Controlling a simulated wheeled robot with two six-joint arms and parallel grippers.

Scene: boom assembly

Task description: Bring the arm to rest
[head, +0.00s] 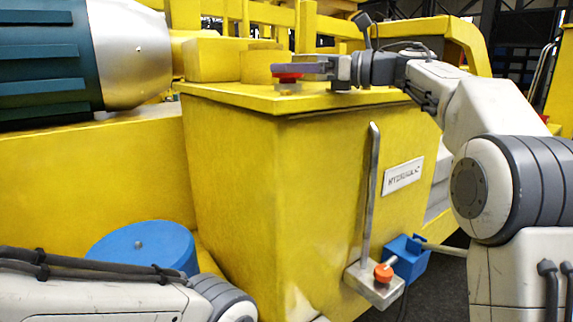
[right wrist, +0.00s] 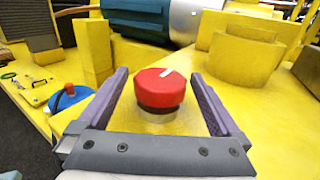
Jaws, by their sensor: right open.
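My right arm reaches in from the right in the head view, over the top of the yellow hydraulic box (head: 235,150). Its right gripper (head: 282,70) is open above the lid. A red cap with a white mark (right wrist: 158,88) stands upright on the lid, between and beyond the spread purple fingers in the right wrist view. In the head view the red cap (head: 289,77) shows partly under the fingertips. I cannot tell whether the fingers touch it. My left arm shows at the lower left of the head view; its gripper is out of view.
A teal and silver motor (head: 85,55) is at the left. Yellow blocks (right wrist: 243,48) stand behind the cap.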

